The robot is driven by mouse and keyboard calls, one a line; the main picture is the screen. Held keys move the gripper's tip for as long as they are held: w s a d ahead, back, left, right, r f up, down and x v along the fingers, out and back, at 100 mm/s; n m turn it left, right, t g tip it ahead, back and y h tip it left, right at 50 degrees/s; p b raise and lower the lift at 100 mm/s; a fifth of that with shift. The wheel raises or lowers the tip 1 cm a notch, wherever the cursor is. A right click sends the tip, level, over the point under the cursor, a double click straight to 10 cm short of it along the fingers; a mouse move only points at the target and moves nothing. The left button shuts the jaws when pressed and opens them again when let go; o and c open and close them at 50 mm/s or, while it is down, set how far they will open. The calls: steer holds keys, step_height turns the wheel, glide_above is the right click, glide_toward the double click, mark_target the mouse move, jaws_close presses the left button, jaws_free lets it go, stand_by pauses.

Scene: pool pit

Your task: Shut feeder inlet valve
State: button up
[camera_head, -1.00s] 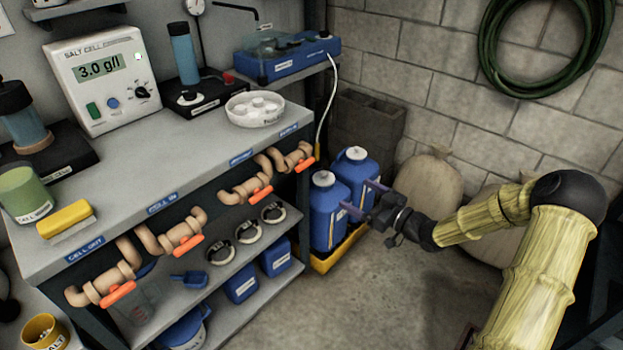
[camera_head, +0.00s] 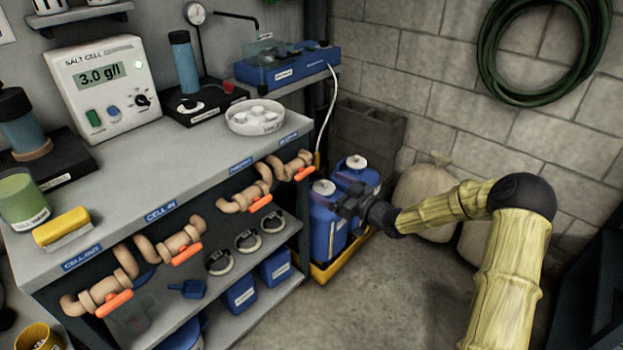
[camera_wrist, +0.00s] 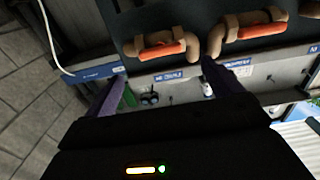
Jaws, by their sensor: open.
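Several tan pipe valves with orange handles line the front of the bench. The rightmost valve (camera_head: 292,164), near the white hose, is probably the feeder inlet, but its label is too small to read. Its orange handle (camera_head: 304,174) lies roughly along the pipe. In the wrist view a valve handle (camera_wrist: 161,51) stands just beyond my fingertips, with a second valve handle (camera_wrist: 249,31) to its right. My gripper (camera_head: 345,203) is open and empty, in front of the blue jugs and right of the valves. Its two fingers also show in the wrist view (camera_wrist: 163,80), apart from the handles.
Blue jugs (camera_head: 327,232) stand in a yellow tray (camera_head: 322,276) beside the bench. The bench top (camera_head: 190,145) carries a salt cell meter (camera_head: 105,85) and a white dish (camera_head: 256,117). A white hose (camera_head: 327,115) hangs near the rightmost valve. Floor in front is open.

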mark_target(307, 175)
steer(key=x, duration=0.7)
steer(key=shift+w+a+b, duration=0.15)
steer(key=shift+b, duration=0.2)
steer(key=c, duration=1)
